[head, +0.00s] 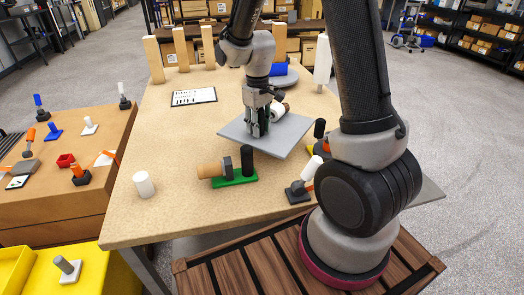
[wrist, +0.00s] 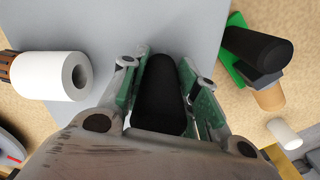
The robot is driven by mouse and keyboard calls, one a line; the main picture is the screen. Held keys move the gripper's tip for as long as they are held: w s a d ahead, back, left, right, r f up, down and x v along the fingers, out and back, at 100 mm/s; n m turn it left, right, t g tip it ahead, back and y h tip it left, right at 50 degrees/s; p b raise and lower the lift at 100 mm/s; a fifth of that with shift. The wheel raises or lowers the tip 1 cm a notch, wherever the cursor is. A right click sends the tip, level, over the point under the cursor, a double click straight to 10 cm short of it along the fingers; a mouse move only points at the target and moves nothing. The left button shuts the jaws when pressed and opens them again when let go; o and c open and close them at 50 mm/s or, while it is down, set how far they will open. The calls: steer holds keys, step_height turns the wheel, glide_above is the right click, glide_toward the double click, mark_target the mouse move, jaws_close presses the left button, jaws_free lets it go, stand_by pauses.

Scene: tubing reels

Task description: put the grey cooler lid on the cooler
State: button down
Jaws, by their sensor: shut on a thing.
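The grey lid (head: 290,136) is a flat square plate near the middle of the tan table. It also fills the upper middle of the wrist view (wrist: 190,22). My gripper (head: 257,130) is above the plate, fingers pointing down. In the wrist view its green-padded fingers are shut on a black upright handle (wrist: 160,95) at the middle of the plate. Whether the plate touches the table or is slightly raised, I cannot tell. I cannot clearly make out the cooler in either view.
A green-based fitting (head: 235,180) with a black cylinder is close to the plate's near edge. A white roll (wrist: 55,75) is beside my gripper. A white cylinder (head: 144,184), a black-based fitting (head: 298,192) and a black-and-white card (head: 194,97) are on the table (head: 170,130).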

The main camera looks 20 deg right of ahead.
step_height(320, 180, down, 7)
steer(key=shift+r, duration=0.1)
stand_by(0.3)
steer(key=c, duration=1.1)
jaws_free()
steer(key=shift+a, duration=0.1)
steer(key=shift+w, duration=0.1)
